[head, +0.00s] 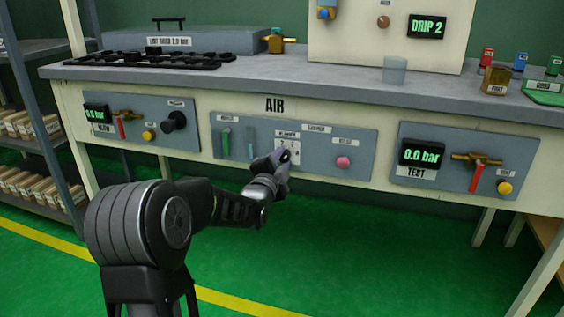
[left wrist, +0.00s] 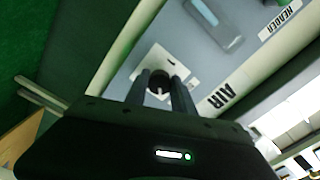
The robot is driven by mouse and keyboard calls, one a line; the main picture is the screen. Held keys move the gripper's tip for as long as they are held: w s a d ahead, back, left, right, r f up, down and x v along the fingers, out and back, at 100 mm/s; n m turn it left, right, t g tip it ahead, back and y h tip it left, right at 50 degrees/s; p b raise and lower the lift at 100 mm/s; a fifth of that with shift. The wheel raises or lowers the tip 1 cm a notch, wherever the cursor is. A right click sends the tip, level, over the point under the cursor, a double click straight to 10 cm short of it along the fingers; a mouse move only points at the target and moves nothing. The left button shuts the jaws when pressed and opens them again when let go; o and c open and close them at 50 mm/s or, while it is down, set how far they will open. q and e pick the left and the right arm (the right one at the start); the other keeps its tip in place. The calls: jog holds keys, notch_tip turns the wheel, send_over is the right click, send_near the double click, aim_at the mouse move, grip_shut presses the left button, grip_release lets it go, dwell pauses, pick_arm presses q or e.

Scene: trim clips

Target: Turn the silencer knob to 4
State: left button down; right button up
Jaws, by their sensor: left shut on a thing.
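The silencer knob is a small dark round knob (left wrist: 157,82) on a white dial plate (head: 295,147), in the middle of the grey panel under the AIR sign. My left gripper (head: 282,157) reaches the plate from below, and in the left wrist view its two fingers (left wrist: 161,88) are shut around the knob. In the head view the gripper hides the knob and part of the plate. Small figures show on the plate's upper part, but I cannot read which one the knob points to. My right gripper is not in view.
A TEST panel with a 0.0 bar display (head: 422,154) is further right. The workbench top (head: 330,83) overhangs the panels. Shelves (head: 35,130) stand at the left.

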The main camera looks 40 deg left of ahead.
pick_arm(q)
jog(key=m, duration=0.3)
jog(key=shift+m, duration=0.3)
jog(key=m, duration=0.4)
jog(key=shift+p, duration=0.3)
jog(key=shift+m, duration=0.4)
jog(key=c, duration=1.1)
grip_release()
jog(key=shift+o, duration=0.2)
